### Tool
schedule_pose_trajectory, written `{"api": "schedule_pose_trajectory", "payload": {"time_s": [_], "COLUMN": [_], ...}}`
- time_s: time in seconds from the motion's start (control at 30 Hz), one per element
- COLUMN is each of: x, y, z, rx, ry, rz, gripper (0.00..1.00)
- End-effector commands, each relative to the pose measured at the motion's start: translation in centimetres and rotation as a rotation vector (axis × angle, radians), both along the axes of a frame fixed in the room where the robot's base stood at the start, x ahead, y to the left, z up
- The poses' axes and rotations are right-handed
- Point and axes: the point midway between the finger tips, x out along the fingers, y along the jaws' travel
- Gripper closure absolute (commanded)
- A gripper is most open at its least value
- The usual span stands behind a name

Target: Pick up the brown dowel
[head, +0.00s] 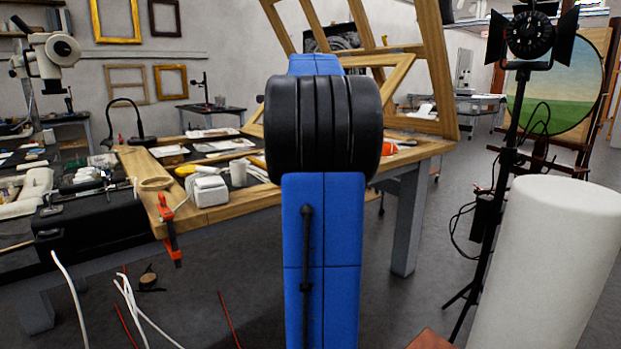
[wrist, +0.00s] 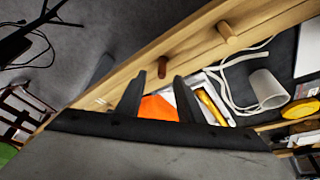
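The brown dowel (wrist: 163,67) shows in the wrist view as a short dark-brown peg on the wooden table edge. My gripper (wrist: 160,82) is open, its two dark fingers apart with nothing held between them. The dowel appears just past the fingertips, roughly in line with the gap; I cannot tell the exact distance. In the head view my blue and black arm fills the middle, and neither the dowel nor the gripper can be made out there.
A paler wooden peg (wrist: 227,31) is on the same table edge, right of the dowel. An orange object (wrist: 158,107), a yellow-handled tool (wrist: 211,107), a white cup (wrist: 266,89) and white cables lie nearby. A large wooden frame (head: 432,65) stands tilted on the table (head: 240,208).

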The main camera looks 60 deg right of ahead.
Motion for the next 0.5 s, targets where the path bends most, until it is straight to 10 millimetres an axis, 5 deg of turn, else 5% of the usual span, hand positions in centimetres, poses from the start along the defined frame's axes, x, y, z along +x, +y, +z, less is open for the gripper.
{"api": "schedule_pose_trajectory", "payload": {"time_s": [0.5], "x": [1.3], "y": [-1.5], "z": [-4.4], "rx": [0.0], "ry": [0.0], "rz": [0.001], "gripper": [0.66]}}
